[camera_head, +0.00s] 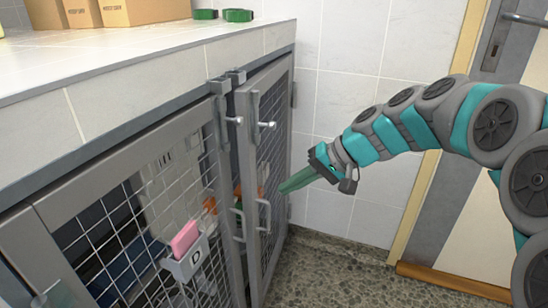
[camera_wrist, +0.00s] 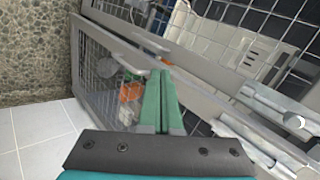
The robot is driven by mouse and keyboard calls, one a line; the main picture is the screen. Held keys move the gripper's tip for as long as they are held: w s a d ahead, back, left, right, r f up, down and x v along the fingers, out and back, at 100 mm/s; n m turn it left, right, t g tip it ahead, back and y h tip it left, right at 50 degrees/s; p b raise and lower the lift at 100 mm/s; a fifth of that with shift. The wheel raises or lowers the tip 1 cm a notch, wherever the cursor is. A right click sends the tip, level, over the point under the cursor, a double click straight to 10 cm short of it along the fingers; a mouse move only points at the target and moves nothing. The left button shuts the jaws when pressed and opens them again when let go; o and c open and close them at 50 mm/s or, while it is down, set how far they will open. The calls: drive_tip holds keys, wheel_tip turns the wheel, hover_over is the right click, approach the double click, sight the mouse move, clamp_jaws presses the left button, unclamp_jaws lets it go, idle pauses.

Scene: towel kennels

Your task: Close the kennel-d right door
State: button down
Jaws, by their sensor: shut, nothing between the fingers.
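Kennel-d's right door (camera_head: 272,150) is a grey-framed wire mesh door. It stands slightly ajar, its free left edge out from the kennel front, with a latch (camera_head: 266,124) and a pull handle (camera_head: 263,215) on it. In the wrist view, the fingers (camera_wrist: 161,85) point toward a mesh door (camera_wrist: 100,75).
The tiled counter (camera_head: 130,50) above the doors holds cardboard boxes (camera_head: 120,10) and green rolls (camera_head: 238,15). A tiled wall (camera_head: 335,90) and another door (camera_head: 480,180) stand to the right. The speckled floor (camera_head: 345,270) in front is clear.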

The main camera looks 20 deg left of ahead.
drive_tip(key=w+d+f+m+g+y, duration=0.1)
drive_tip(key=w+d+g+y, duration=0.1)
drive_tip(key=w+y, duration=0.3)
drive_tip(key=m+t+y+p, duration=0.1)
drive_tip(key=m+t+y, duration=0.1)
drive_tip(key=y, duration=0.2)
approach(260, 158)
drive_tip(key=a, duration=0.2)
drive_tip(key=a+p, duration=0.1)
drive_tip(key=a, duration=0.1)
drive_tip(key=a+r+p, duration=0.1)
drive_tip(key=a, duration=0.1)
drive_tip(key=shift+s+a, duration=0.1)
drive_tip(key=shift+s, duration=0.15)
drive_tip(key=shift+a+f, duration=0.1)
drive_tip(key=shift+a, duration=0.25)
drive_tip(key=a, duration=0.2)
drive_tip(key=a+b, duration=0.1)
drive_tip(key=shift+s+a+f, duration=0.15)
drive_tip(key=shift+s+a, duration=0.05)
drive_tip(key=shift+a, duration=0.2)
drive_tip(key=shift+a+b, duration=0.2)
drive_tip(key=shift+b, duration=0.15)
drive_tip(key=shift+w+r, duration=0.1)
drive_tip(key=shift+r, duration=0.2)
drive_tip(key=shift+a, duration=0.1)
